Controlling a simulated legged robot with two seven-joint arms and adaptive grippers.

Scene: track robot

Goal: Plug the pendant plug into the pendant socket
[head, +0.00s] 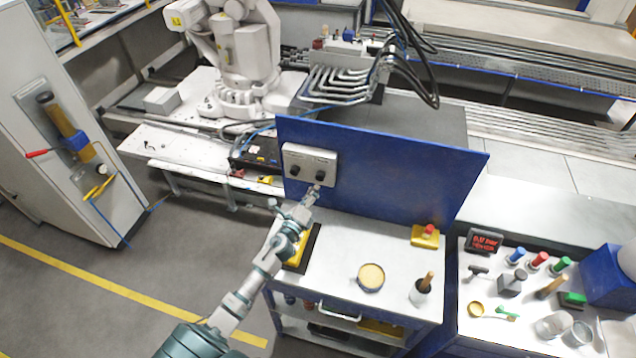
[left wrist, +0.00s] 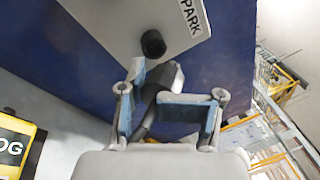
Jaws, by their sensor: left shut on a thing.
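A light grey socket box (head: 309,163) is on the upright blue panel, with dark round fittings on its front. In the left wrist view, one black round fitting (left wrist: 153,43) sits beside the printed word PARK. My left gripper (head: 312,194) is just below and in front of the box. In the left wrist view, its blue-padded fingers (left wrist: 168,108) are shut on a dark piece (left wrist: 167,78), which I take for the pendant plug. The plug's end is close to the black fitting; I cannot tell whether they touch. My right gripper is not in view.
The blue panel (head: 385,175) stands at the back of the workbench. A yellow pendant-like unit (head: 296,252) lies by my arm. A round tin (head: 370,277), a brush pot (head: 420,291) and a red-button box (head: 426,236) stand to the right. The bench between them is clear.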

